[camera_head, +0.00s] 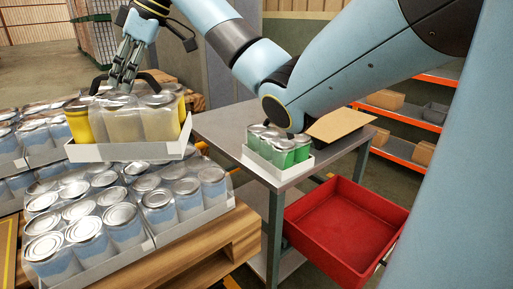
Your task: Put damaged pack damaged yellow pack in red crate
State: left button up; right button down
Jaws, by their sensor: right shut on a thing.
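The yellow pack (86,153) is a white tray of yellow and dull beige cans, at the upper left. My right gripper (124,88) is shut on it from above, with its fingers among the can tops. The pack is just above or against the blue-can packs behind and below it; I cannot tell whether it touches them. The damage is not clear to me. The red crate (325,232) stands at the lower right beside the grey table, and its visible inside is empty. My left gripper is not in view.
Several packs of blue-white cans (125,225) fill a wooden pallet (205,250) at left. A green-can pack (280,150) and an open cardboard piece (338,124) lie on the grey table (225,125), between pallet and crate. Orange shelves (410,150) stand behind.

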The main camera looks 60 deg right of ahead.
aim_at(342, 232)
jog(key=k+l+z, duration=0.15)
jog(key=l+z, duration=0.6)
jog(key=k+l, duration=0.05)
jog(key=l, duration=0.05)
